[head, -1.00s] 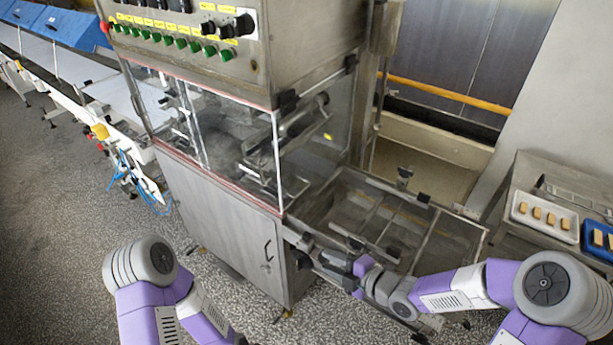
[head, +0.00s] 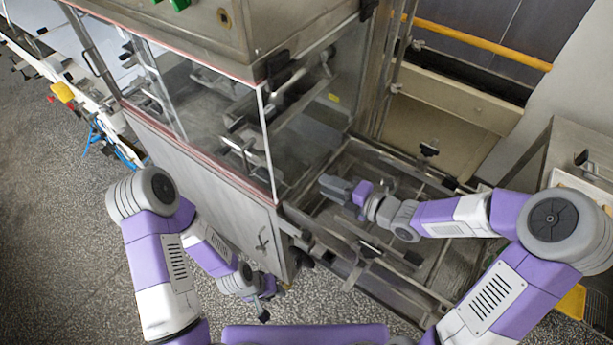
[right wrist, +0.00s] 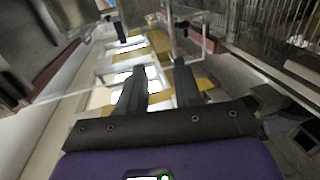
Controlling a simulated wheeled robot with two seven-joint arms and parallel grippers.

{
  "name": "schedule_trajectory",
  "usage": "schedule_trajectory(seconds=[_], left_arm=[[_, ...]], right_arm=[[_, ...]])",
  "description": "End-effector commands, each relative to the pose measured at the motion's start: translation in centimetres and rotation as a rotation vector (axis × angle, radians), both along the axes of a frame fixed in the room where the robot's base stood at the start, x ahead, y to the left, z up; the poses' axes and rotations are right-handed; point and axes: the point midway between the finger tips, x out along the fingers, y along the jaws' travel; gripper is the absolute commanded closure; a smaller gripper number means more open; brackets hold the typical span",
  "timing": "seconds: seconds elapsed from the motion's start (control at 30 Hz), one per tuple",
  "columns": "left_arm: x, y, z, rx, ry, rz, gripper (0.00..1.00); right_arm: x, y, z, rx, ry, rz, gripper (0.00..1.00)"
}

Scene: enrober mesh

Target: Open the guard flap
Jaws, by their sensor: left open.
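The guard flap (head: 318,110) appears to be the clear panel on the right end of the steel machine, with a small yellow label on it. It hangs down over the machine's end and looks closed. My right gripper (head: 334,186) is just right of the flap's lower part, above the mesh bed; I cannot tell whether it touches the flap. In the right wrist view its two dark fingers (right wrist: 159,88) are apart with nothing between them. My left gripper (head: 266,305) is open and low in front of the machine's cabinet, partly hidden by its own wrist.
The metal bed (head: 440,262) with its bars lies under my right forearm. A steel post (head: 392,75) stands behind the flap. A yellow rail (head: 480,40) runs along the back wall. A side table (head: 562,150) is at the right.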

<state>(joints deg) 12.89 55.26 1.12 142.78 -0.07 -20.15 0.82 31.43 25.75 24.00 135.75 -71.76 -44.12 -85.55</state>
Motion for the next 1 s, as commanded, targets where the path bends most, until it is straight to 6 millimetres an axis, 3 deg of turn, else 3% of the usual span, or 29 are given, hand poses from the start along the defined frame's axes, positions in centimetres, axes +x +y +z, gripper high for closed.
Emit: schedule_trajectory(seconds=[0.03, 0.2, 0.7, 1.0], left_arm=[[0.0, 0.0, -1.3, 0.0, -0.001, 0.0, 0.57], [0.1, 0.0, -2.3, 0.0, -0.002, 0.001, 0.57], [0.1, 0.0, -2.3, 0.0, -0.002, 0.001, 0.57], [0.1, 0.0, -2.4, 0.0, -0.002, 0.001, 0.57]], right_arm=[[0.0, 0.0, -1.3, 0.0, 0.0, 0.0, 0.66], [0.1, 0.1, -2.3, 0.001, 0.0, 0.0, 0.66], [3.9, 5.3, -3.5, 0.002, 0.001, 0.002, 0.66], [4.4, 6.0, -3.7, 0.001, 0.001, 0.0, 0.66]])
